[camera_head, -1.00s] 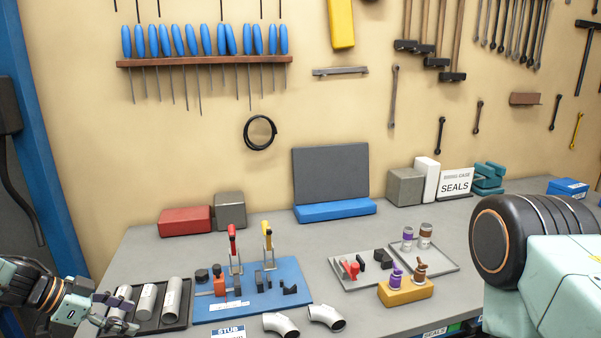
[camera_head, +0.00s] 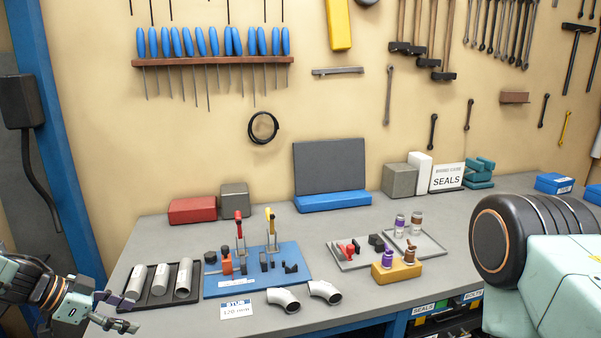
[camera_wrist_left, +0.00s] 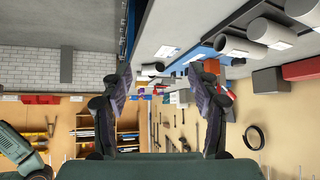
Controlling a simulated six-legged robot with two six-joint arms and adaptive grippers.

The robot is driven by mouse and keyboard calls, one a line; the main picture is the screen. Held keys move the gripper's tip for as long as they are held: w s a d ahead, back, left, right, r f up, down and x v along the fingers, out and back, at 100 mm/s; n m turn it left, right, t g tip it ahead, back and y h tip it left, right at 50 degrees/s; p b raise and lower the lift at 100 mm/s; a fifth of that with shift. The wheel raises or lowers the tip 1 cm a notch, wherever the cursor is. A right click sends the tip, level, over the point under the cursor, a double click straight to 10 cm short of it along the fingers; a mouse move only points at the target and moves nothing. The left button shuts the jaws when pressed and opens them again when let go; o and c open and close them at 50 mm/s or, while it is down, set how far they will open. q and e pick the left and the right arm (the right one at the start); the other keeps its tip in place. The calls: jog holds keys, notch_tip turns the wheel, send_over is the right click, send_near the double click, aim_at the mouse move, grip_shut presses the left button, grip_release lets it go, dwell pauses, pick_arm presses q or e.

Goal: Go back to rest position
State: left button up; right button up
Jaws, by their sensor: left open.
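My left gripper (camera_head: 126,312) is open and empty at the lower left of the head view, at the bench's front left edge. It is just in front of a dark tray (camera_head: 150,303) holding grey metal tubes (camera_head: 183,277). In the left wrist view its two fingers (camera_wrist_left: 165,105) are spread apart with nothing between them. The tubes also show in the wrist view (camera_wrist_left: 264,30), beyond the fingers at the upper right. My right arm shows as a large pale and black part at the right of the head view; its gripper is out of view.
A red box (camera_head: 192,211) is at the back. Tools hang on the wall.

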pick_arm(q)
jog(key=w+d+n+t+h+b, duration=0.1)
jog(key=d+n+t, duration=0.2)
jog(key=d, duration=0.4)
jog(key=s+d+f+n+y+b, duration=0.1)
jog(key=s+d+f+n+b, duration=0.25)
jog(key=f, duration=0.35)
jog(key=s+d+f+n+y+b, duration=0.2)
jog(key=s+d+f, duration=0.15)
jog(key=f, duration=0.25)
jog(key=s+f+n+g+y+b, duration=0.1)
jog(key=s+f+g+b, duration=0.1)
jog(key=s+f+b, duration=0.2)
jog(key=s+f+n+g+y+b, duration=0.1)
jog(key=s+f+g+y+b, duration=0.1)
jog(key=s+f, duration=0.8)
jog(key=s+d+f+n+g+y+b, duration=0.1)
jog(key=s+f+g+b, duration=0.3)
jog(key=s, duration=1.4)
notch_tip(320, 180, down, 4)
jog(key=y+b, duration=0.1)
jog(key=b, duration=0.2)
jog(key=shift+s+r, duration=0.15)
jog(key=shift+s, duration=0.15)
